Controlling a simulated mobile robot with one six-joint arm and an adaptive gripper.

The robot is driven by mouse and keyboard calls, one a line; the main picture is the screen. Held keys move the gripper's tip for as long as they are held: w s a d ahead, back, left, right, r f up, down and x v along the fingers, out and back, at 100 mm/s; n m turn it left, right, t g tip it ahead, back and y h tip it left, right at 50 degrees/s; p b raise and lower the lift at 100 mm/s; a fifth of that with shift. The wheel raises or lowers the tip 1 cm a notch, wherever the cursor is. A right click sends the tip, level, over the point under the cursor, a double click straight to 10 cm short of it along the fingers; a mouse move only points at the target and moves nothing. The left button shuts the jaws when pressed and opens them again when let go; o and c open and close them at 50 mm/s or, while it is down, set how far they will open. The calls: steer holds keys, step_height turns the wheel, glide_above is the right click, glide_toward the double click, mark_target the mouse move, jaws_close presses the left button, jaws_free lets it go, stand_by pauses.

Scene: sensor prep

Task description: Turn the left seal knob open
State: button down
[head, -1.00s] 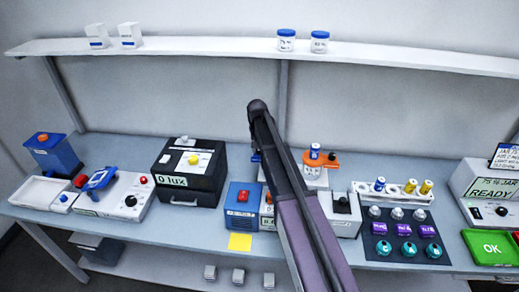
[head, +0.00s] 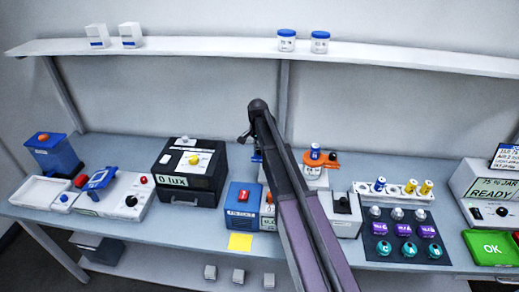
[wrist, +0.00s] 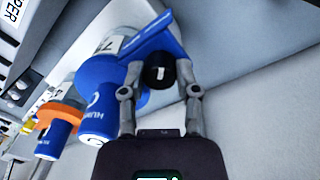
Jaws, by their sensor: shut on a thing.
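In the wrist view my gripper (wrist: 152,48) has its two fingers on either side of a blue bar-shaped knob (wrist: 143,42) and is shut on it. A round black cap (wrist: 158,72) with a white mark sits against the bar, between the fingers. A large blue labelled body (wrist: 98,92) lies just left of the fingers. In the head view my arm hides the gripper, and only a small blue part (head: 256,156) shows beside it.
A black box reading 0 lux (head: 187,172) and a blue box with a red button (head: 242,200) stand left of my arm. A grey box with a black knob (head: 343,207) is close on its right. A shelf (head: 210,47) runs above the bench.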

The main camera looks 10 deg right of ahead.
steer(key=shift+s, duration=0.1)
steer(key=shift+c, duration=1.7)
jaws_free()
steer(key=shift+n, duration=0.3)
